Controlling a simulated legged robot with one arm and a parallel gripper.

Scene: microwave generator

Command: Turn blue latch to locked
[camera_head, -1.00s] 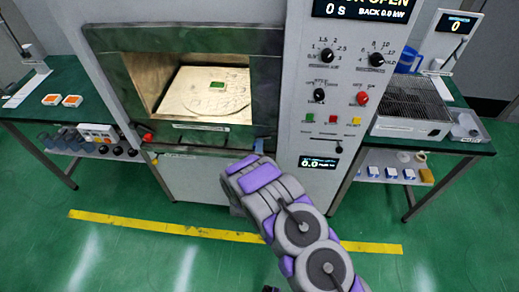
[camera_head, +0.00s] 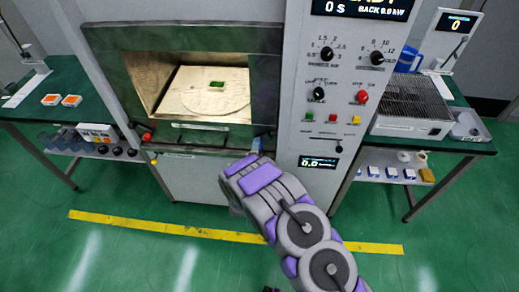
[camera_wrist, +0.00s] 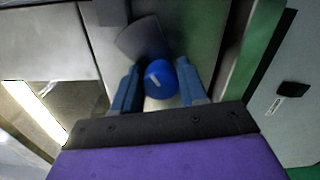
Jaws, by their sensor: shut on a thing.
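The mark lies tilted. In the head view my gripper (camera_head: 256,146) is at the lower right corner of the open chamber's frame. The latch cannot be made out there.
The open chamber (camera_head: 160,75) holds a pale plate with a small green piece on it. A control panel (camera_head: 325,125) with knobs and buttons stands to the right. Side tables (camera_head: 25,110) flank the machine.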

